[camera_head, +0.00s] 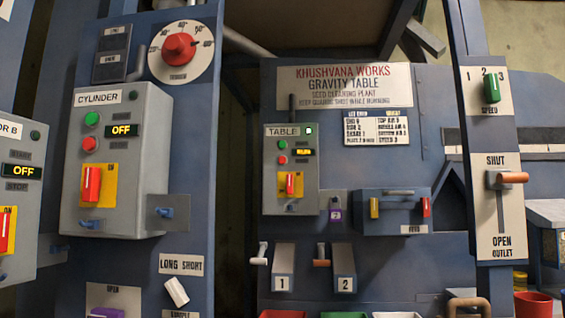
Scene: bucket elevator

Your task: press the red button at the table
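The grey control box labelled TABLE (270,200) is mounted on the blue machine panel right of the middle. Its small round red button (282,160) sits just below a green button (282,144). Beside them is a small lit display (304,152), its text too small to read surely. A green lamp (309,130) glows at the top right of the box. Lower down, a red switch handle (290,183) stands upright on a yellow plate. Nothing covers the red button. Neither of my grippers shows in the head view.
Left of it, a CYLINDER box (150,140) protrudes, with similar buttons and a display reading OFF. A partial box (20,190) also reads OFF. Nearby are a red dial (179,47), a feed unit (400,215), numbered levers (284,270) and an outlet lever (511,178).

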